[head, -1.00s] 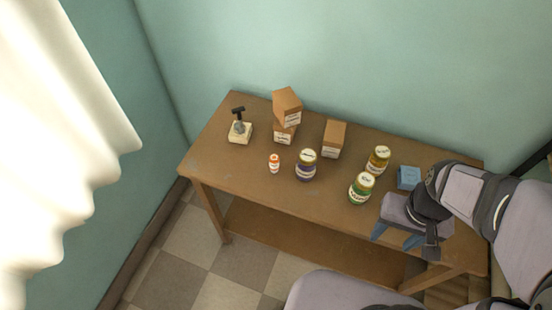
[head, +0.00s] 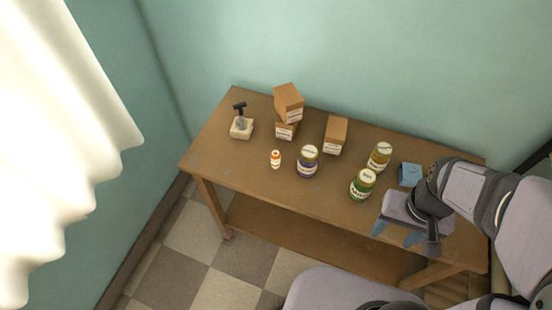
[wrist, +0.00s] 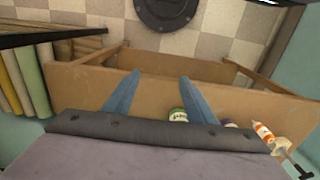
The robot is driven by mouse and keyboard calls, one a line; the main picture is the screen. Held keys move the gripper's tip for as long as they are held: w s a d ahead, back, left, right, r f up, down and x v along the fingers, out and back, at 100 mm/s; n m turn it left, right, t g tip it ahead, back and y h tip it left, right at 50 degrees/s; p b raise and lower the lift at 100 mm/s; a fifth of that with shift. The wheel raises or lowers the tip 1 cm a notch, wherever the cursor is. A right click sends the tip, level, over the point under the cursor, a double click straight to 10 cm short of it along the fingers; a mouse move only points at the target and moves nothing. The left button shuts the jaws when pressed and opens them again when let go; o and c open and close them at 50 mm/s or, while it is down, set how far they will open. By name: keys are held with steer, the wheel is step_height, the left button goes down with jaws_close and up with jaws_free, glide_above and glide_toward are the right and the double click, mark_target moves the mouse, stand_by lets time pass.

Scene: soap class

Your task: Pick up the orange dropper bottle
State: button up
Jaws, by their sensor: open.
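The orange dropper bottle (head: 275,159) is small, with an orange and white body and a white top. It stands upright near the front edge at the left half of the wooden table (head: 230,165). In the wrist view the bottle (wrist: 262,131) shows at the right, beyond my right finger. My gripper (head: 396,234) is at the table's right front, well to the right of the bottle. Its two blue fingers are apart and empty; they also show in the wrist view (wrist: 160,76).
A purple jar (head: 307,163) stands just right of the bottle. Further right are a green jar (head: 362,184), a yellow jar (head: 379,157) and a blue box (head: 410,174). Behind are cardboard boxes (head: 335,135) and a soap pump (head: 241,126). Bare tabletop lies left of the bottle.

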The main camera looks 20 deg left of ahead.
steer(key=shift+c, duration=0.9)
